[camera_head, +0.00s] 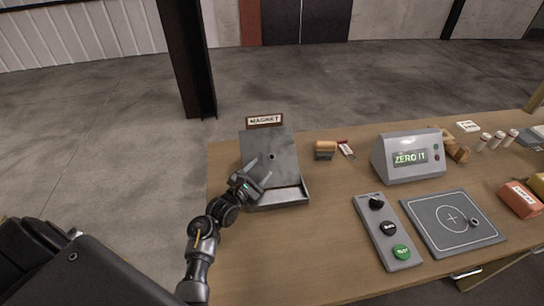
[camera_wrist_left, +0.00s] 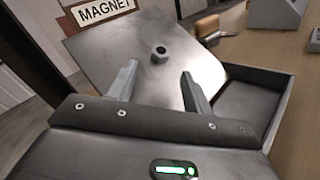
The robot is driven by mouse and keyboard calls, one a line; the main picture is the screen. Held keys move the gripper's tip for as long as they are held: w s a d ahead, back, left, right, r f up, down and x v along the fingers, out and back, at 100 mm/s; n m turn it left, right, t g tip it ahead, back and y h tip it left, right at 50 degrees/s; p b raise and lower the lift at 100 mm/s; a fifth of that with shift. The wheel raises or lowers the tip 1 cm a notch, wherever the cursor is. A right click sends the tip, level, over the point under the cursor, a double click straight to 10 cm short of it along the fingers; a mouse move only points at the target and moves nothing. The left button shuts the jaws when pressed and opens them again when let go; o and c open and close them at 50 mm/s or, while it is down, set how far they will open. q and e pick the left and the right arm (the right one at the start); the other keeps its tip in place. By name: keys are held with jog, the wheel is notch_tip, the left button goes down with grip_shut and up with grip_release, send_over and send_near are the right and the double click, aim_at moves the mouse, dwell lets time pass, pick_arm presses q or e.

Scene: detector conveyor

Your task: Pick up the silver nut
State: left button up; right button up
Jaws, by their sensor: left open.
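The silver nut (camera_wrist_left: 160,54) sits on the sloped grey metal plate (camera_wrist_left: 128,42) under the MAGNET sign. In the head view the nut (camera_head: 270,157) is a small dark spot near the middle of the plate (camera_head: 285,146). My left gripper (camera_head: 261,168) is in front of the plate's lower left part. In the left wrist view my left gripper (camera_wrist_left: 157,78) is open, its two fingers apart with nothing between them. The nut lies beyond the fingertips, roughly centred on the gap. My right gripper is not in view.
The MAGNET sign (camera_head: 265,120) stands behind the plate, and a shallow tray (camera_head: 287,197) lies at its foot. The front left tabletop is clear.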

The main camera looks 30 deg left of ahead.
aim_at(271, 157)
pick_arm(q)
jog(key=shift+w+r, duration=0.1)
jog(key=w, duration=0.1)
jog(key=w+p, duration=0.1)
jog(key=w, duration=0.2)
jog(key=shift+w+d+r+p, duration=0.2)
jog(key=shift+d+r+p, duration=0.1)
jog(key=shift+d+p, duration=0.1)
jog(key=shift+w+f, duration=0.1)
jog(key=shift+w, duration=0.25)
jog(key=shift+s, duration=0.1)
grip_shut()
